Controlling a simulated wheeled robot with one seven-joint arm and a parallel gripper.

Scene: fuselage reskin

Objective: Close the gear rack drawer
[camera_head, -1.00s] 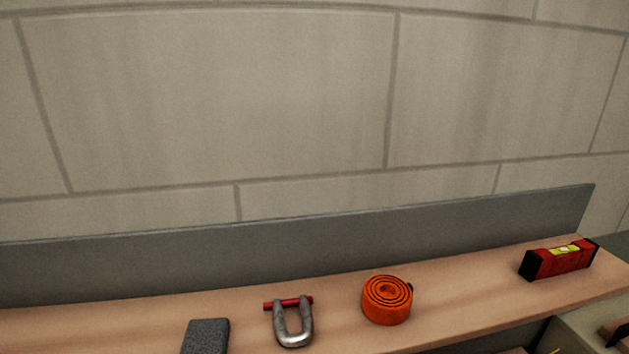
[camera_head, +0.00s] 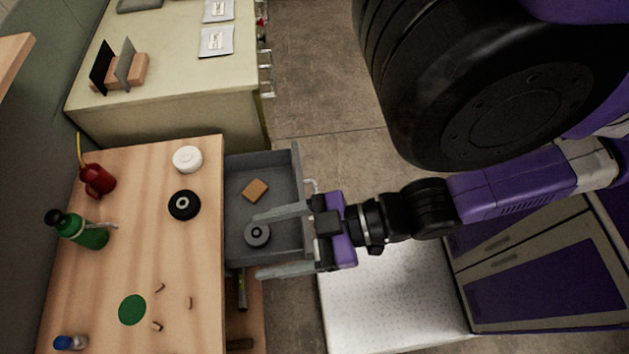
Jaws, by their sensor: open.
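The grey drawer (camera_head: 292,160) stands pulled out from the right side of the wooden bench (camera_head: 150,260). Inside it are a small brown block (camera_head: 255,189) and a grey round piece (camera_head: 257,235). A light handle (camera_head: 311,186) shows on its right-hand front. My gripper (camera_head: 257,246) is open and seems empty. Its two grey fingers point left over the drawer, one over the inside and one near the lower edge. I cannot tell whether they touch the drawer. My gripper body and wrist hide part of the drawer front.
On the bench are a white roll (camera_head: 187,159), a black roll (camera_head: 184,205), a green bottle (camera_head: 83,231) and a red can (camera_head: 97,179). A cream cabinet (camera_head: 170,100) stands behind. Grey floor (camera_head: 325,110) is open beyond the drawer.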

